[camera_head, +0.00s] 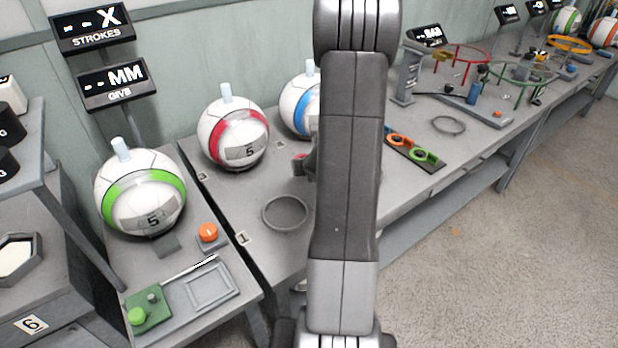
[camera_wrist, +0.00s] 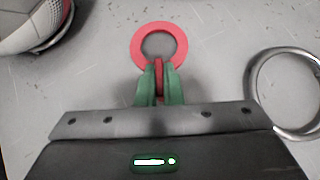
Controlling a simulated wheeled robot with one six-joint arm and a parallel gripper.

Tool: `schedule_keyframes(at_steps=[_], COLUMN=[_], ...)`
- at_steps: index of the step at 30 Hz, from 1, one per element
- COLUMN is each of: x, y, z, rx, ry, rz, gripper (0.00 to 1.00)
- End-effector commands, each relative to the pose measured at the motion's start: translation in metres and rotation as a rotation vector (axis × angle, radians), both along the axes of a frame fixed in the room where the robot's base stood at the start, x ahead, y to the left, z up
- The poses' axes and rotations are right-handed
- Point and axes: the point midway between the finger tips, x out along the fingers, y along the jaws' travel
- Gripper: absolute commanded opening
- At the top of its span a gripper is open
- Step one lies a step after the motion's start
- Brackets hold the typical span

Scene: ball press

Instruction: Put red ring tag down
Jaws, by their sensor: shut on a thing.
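The red ring tag (camera_wrist: 178,31) shows in the wrist view as a flat red ring with a short stem. My gripper (camera_wrist: 159,78) has green fingers shut on the stem. The tag is over the grey table (camera_wrist: 105,50); I cannot tell whether it touches the surface.
A ball with a red band (camera_head: 237,127) stands to the left. A grey metal ring (camera_head: 285,196) lies nearby; it also shows at the right of the wrist view (camera_wrist: 254,92). A dark tray with orange and green ring tags (camera_head: 436,166) lies right of my arm. Bare table lies between.

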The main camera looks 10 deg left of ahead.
Motion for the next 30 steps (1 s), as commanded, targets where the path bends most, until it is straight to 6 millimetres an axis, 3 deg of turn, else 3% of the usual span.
schedule_keyframes(at_steps=[1,6,20,21,23,30], x=[0.0,0.0,0.0,0.0,0.0,0.0], y=[-0.001,-0.001,0.0,0.0,0.0,0.0], z=[-0.012,-0.031,-0.035,-0.033,-0.033,-0.033], rx=[0.0,0.0,0.0,0.0,0.0,0.0], ry=[0.002,0.002,0.0,0.0,0.0,0.0], rz=[-0.001,-0.002,0.0,0.0,0.0,0.0], gripper=[0.0,0.0,0.0,0.14,0.26,0.28])
